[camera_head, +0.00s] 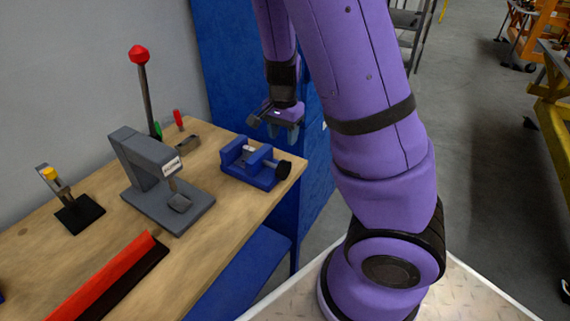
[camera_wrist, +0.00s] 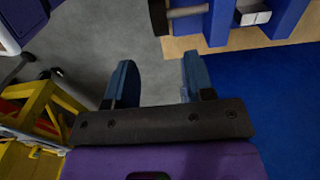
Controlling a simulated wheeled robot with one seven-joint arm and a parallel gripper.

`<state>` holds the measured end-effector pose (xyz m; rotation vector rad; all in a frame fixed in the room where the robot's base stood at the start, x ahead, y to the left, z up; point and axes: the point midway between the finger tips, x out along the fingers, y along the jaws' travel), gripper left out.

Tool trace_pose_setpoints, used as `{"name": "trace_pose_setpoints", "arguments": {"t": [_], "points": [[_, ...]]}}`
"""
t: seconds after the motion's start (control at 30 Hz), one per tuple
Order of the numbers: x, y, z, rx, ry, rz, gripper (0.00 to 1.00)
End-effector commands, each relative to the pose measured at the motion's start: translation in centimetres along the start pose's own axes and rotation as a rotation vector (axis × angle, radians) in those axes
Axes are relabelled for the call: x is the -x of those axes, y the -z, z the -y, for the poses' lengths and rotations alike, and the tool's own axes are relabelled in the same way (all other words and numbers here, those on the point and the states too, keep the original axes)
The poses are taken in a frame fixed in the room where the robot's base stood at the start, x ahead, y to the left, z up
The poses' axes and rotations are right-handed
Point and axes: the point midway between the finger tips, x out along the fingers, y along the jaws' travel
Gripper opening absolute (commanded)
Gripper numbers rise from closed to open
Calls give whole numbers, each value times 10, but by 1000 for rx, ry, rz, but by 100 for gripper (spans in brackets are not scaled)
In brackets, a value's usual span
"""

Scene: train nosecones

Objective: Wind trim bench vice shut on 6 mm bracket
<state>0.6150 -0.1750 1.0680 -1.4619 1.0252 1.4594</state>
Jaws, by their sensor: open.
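The blue bench vice (camera_head: 243,170) stands at the right end of the wooden bench. Its black handle knob (camera_head: 284,170) faces right, past the bench end. In the wrist view the knob (camera_wrist: 158,16) and the grey screw (camera_wrist: 188,11) show at the top. A small pale metal piece (camera_wrist: 254,15) sits between the blue jaws (camera_wrist: 218,22); I cannot tell whether both jaws touch it. My gripper (camera_head: 283,131) is open and empty, above and behind the vice's right side. In the wrist view my gripper's fingers (camera_wrist: 160,76) are apart, with floor between them, clear of the knob.
A grey press (camera_head: 150,175) with a red-knobbed lever (camera_head: 139,54) stands left of the vice. Red- and green-handled tools are behind it. A blue cabinet (camera_head: 225,60) rises behind the bench. Open floor lies right of the bench (camera_head: 215,215).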

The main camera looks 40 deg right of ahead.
Motion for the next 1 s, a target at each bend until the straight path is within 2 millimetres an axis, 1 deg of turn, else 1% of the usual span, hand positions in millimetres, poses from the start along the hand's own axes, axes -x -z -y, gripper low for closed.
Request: {"name": "trace_pose_setpoints", "arguments": {"t": [0.17,0.4,0.6,0.8,1.0], "points": [[-22,1,-2,-4,-4,1,49],[-62,0,-1,-3,-4,3,49],[-89,0,-1,-1,-3,3,49],[-102,0,-1,1,-1,2,49],[-104,0,-1,0,0,2,49]]}}
